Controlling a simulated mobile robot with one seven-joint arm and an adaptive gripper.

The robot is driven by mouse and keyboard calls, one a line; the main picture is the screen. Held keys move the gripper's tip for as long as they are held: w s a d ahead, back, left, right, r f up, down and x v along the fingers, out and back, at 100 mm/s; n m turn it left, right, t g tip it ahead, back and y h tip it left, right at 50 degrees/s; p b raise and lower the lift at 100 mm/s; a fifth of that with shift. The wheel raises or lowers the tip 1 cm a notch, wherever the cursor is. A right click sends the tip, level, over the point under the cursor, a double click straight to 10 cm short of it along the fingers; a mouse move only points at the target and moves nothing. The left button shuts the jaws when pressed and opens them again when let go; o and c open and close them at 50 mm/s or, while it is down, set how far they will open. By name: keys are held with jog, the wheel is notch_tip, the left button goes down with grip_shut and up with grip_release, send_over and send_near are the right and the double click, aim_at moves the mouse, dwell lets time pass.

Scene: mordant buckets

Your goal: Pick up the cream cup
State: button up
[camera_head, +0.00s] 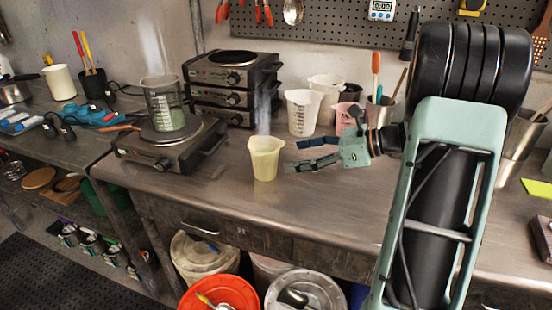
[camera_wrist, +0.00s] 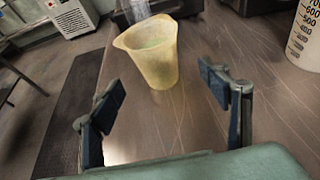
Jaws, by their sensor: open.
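The cream cup (camera_head: 265,159) stands upright near the front of the steel bench. It is a pale yellow tapered cup with a spout, and wisps of vapour rise above it. It also shows in the wrist view (camera_wrist: 150,52), ahead of my fingers, with something greenish inside. My gripper (camera_head: 292,155) is open and empty, just right of the cup and apart from it, with its fingers pointing left towards it. In the wrist view my gripper's two dark blue finger pads (camera_wrist: 165,97) are spread wide, and the cup lies beyond the gap between them.
A hotplate (camera_head: 168,148) with a glass beaker (camera_head: 163,104) stands left of the cup. Stacked hotplates (camera_head: 229,85) stand behind. White measuring jugs (camera_head: 303,112) stand behind my gripper. The bench's front edge is close to the cup. Bare bench lies around the cup.

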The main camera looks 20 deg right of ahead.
aim_at(265, 161)
jog(key=shift+s+d+f, duration=0.15)
jog(key=shift+f, duration=0.1)
jog(key=b+x, duration=0.1)
jog(key=x, duration=0.9)
jog(key=shift+a, duration=0.35)
jog(key=c, duration=1.3)
jog(key=shift+r, duration=0.1)
jog(key=shift+c, duration=1)
jog(key=shift+r, duration=0.15)
